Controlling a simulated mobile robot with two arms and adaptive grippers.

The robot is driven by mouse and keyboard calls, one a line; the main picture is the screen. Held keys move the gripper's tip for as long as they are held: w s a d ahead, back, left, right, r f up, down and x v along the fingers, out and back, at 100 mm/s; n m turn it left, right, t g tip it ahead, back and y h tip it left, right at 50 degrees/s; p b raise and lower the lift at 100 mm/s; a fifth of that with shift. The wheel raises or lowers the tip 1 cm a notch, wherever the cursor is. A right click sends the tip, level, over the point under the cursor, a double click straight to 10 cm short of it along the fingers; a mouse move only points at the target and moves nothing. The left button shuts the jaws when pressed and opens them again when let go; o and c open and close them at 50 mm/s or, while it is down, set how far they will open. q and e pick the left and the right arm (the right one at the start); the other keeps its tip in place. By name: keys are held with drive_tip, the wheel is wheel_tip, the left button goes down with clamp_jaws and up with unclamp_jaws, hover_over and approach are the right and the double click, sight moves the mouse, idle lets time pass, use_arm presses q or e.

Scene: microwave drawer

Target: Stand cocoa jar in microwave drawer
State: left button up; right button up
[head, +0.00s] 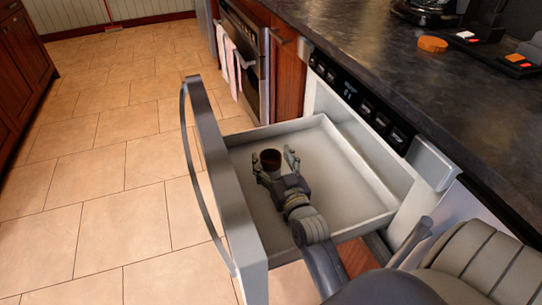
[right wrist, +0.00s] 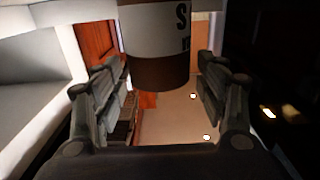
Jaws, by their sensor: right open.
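The cocoa jar (head: 271,160), with a dark brown top and a pale body, stands upright in the open microwave drawer (head: 222,160), towards its front panel. I cannot tell for sure whether its base touches the drawer floor. My right gripper (head: 275,166) is open around the jar, one finger on each side. In the right wrist view the jar (right wrist: 156,50) shows a white label with dark letters and a brown end, between the spread fingers of the right gripper (right wrist: 160,105). My left gripper is not in view.
The drawer's front panel has a long curved handle (head: 196,185). The drawer floor is otherwise clear. The dark counter (head: 390,55) above holds an orange round item (head: 432,44) and other things. An oven with hanging towels (head: 230,62) stands beyond. The tiled floor at left is free.

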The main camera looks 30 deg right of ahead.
sight(277, 168)
drive_tip(key=v, duration=0.3)
drive_tip(key=shift+s+r, duration=0.1)
drive_tip(key=shift+p+v, duration=0.35)
drive_tip(key=shift+v, duration=0.7)
drive_tip(key=shift+s+a, duration=0.1)
drive_tip(key=shift+s, duration=0.3)
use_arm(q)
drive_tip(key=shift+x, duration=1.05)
